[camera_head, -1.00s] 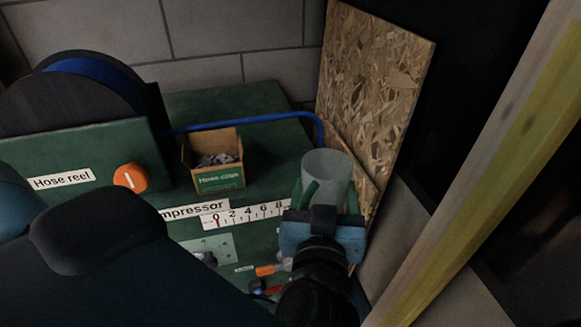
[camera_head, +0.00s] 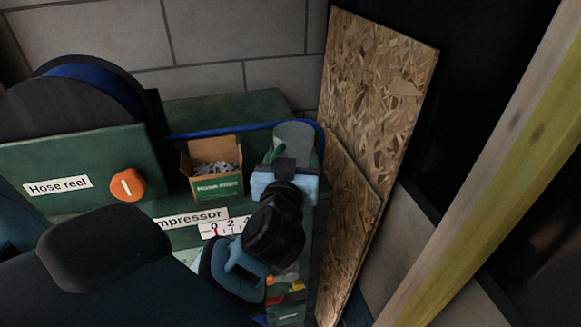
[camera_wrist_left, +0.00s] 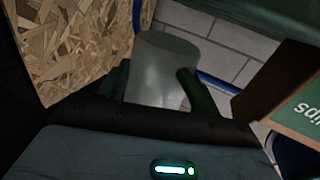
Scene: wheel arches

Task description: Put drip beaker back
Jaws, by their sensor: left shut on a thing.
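The drip beaker (camera_head: 294,136) is a pale grey, translucent cup. My left gripper (camera_head: 286,158) is shut on it, with a green finger on each side, at the right end of the green compressor top (camera_head: 240,107). The beaker looks upright in the head view. In the left wrist view the beaker (camera_wrist_left: 163,70) stands between the two fingers of the left gripper (camera_wrist_left: 155,90). Its lower part is hidden by the gripper, so I cannot tell whether it touches the compressor top. My right gripper is not in view.
An open cardboard box of hose clips (camera_head: 216,170) stands just left of the beaker. A blue hose (camera_head: 220,129) runs behind it. Chipboard sheets (camera_head: 372,95) lean close on the right. The hose reel (camera_head: 95,85) is at the left, and a block wall (camera_head: 220,40) is behind.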

